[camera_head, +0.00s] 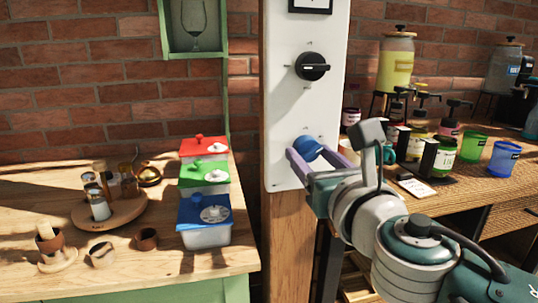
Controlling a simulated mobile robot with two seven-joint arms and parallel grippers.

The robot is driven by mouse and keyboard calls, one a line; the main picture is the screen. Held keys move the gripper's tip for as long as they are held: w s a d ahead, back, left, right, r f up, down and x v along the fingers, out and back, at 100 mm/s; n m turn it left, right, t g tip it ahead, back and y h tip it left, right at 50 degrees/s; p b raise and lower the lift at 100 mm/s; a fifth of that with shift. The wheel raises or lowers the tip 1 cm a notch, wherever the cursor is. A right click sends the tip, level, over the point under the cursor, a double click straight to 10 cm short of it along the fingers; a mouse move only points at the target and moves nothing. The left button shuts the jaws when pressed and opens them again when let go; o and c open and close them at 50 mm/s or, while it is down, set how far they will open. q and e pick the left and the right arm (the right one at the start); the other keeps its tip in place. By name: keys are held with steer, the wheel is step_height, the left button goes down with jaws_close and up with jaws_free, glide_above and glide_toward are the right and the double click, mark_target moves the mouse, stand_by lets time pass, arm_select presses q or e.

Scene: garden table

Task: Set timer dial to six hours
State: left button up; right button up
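A white panel (283,115) is fixed to a wooden post. It carries a black dial (313,66) with small marks around it, and a blue dial (307,148) below. The black dial's pale pointer line lies roughly horizontal, toward the right. Marks around the blue dial are too small to read. My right gripper (306,151) is at the blue dial, with its purple fingers apart on either side of it. I cannot tell whether they touch it. The gripper hides the dial's lower part. My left gripper is out of view.
A wooden table (180,265) at left holds boxes with red (203,146), green (204,172) and blue (204,211) lids, a round tray (125,212) and small pots. The right bench holds bottles, drink dispensers (396,62) and cups (503,158), close behind my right arm.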

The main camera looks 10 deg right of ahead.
jaws_close()
steer(key=shift+m, duration=0.3)
